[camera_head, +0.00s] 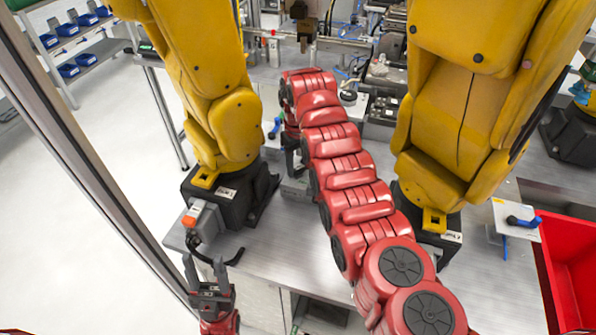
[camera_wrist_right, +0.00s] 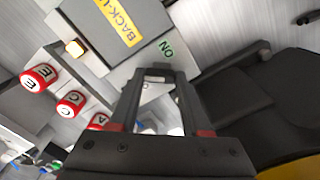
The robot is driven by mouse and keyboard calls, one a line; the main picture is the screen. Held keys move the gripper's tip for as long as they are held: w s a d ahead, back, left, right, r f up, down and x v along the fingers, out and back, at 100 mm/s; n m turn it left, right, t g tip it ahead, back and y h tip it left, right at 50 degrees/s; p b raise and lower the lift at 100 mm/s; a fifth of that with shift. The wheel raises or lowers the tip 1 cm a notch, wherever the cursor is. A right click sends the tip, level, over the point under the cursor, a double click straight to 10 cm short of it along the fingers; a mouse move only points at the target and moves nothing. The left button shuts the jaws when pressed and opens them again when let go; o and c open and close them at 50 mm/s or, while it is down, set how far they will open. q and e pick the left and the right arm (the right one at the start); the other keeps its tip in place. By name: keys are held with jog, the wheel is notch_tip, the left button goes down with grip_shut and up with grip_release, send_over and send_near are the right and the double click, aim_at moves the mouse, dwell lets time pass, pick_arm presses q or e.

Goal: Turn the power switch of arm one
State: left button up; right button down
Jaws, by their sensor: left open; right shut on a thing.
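In the right wrist view, a grey panel carries a green "ON" mark (camera_wrist_right: 166,48) and a yellow label (camera_wrist_right: 117,20) reading "BACK-U", cut off by the edge. The fingers of my right gripper (camera_wrist_right: 160,78) reach onto this panel beside the "ON" mark. They are shut on a small dark power switch (camera_wrist_right: 155,74), mostly hidden between the tips. In the head view my right arm reaches between two yellow arms, and its gripper (camera_head: 294,170) is low beside the left one's black base (camera_head: 236,195). My left gripper (camera_head: 212,283) is open and empty at the lower left.
Red buttons lettered E (camera_wrist_right: 38,78), C (camera_wrist_right: 71,103) and A (camera_wrist_right: 98,121) stand left of the fingers. A red bin (camera_head: 575,265) is at the right table edge. A metal post (camera_head: 90,160) runs along the left. The floor at left is clear.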

jog(key=m+b, duration=0.2)
jog(key=shift+f+m, duration=0.2)
jog(key=shift+m, duration=0.2)
jog(key=m+b, duration=0.2)
jog(key=shift+m, duration=0.4)
jog(key=shift+s+r+m+b, duration=0.1)
jog(key=shift+m+b, duration=0.55)
jog(key=shift+m, duration=0.55)
jog(key=shift+m+b, duration=0.35)
jog(key=shift+m, duration=0.75)
jog(key=shift+r, duration=0.1)
jog(key=shift+c, duration=1.8)
grip_release()
